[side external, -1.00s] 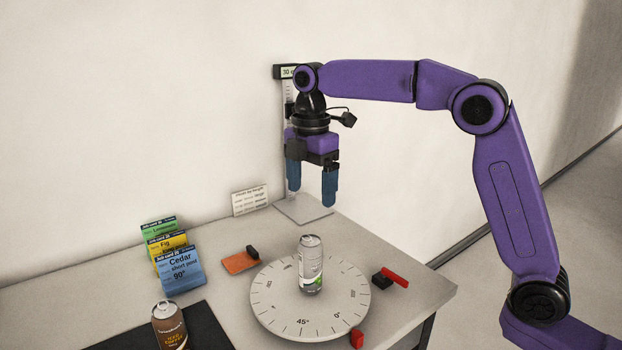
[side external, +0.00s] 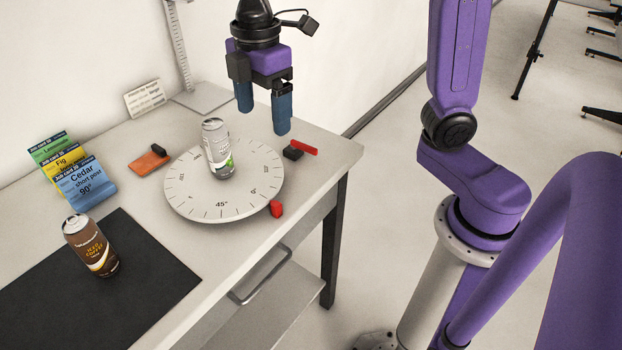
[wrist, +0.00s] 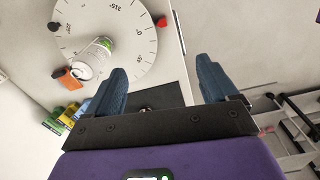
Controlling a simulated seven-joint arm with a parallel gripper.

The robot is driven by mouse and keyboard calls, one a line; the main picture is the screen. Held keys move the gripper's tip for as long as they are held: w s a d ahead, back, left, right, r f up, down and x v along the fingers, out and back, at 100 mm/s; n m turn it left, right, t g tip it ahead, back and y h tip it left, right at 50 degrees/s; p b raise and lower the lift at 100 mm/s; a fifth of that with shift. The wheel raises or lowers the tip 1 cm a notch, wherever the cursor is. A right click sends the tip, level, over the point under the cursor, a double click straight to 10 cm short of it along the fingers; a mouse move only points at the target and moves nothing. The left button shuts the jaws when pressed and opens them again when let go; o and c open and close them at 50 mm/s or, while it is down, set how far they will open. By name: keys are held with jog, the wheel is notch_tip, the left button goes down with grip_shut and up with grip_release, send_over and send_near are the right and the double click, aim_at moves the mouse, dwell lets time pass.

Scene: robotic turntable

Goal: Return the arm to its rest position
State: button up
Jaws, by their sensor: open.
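My gripper (side external: 264,122) hangs fingers-down in the side external view, above and behind the right part of the turntable (side external: 222,205). Its two blue fingers are apart with nothing between them. A silver and white can with a green patch (side external: 217,150) stands upright on the turntable, apart from the fingers. The wrist view shows my open gripper (wrist: 160,66), with the can (wrist: 95,60) and the turntable (wrist: 130,28) beyond the left finger. My upper arm is partly cut off by the frame's top edge.
A brown can (side external: 92,245) stands on a black mat (side external: 125,295) at front left. Job cards (side external: 85,183), an orange block (side external: 149,163), a red pointer (side external: 303,148) and a red piece (side external: 276,208) surround the turntable. A height gauge (side external: 180,45) stands behind.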

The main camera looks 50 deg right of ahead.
jog(key=s+d+f+m, duration=0.1)
jog(key=s+d+f, duration=0.2)
jog(key=s, duration=0.3)
jog(key=s+d+f+m, duration=0.1)
jog(key=s+d+f, duration=0.2)
jog(key=s, duration=0.4)
jog(key=s+d+f+m, duration=0.1)
jog(key=s+d+f, duration=0.1)
jog(key=s+d, duration=0.2)
jog(key=s, duration=0.3)
jog(key=shift+f+m, duration=0.4)
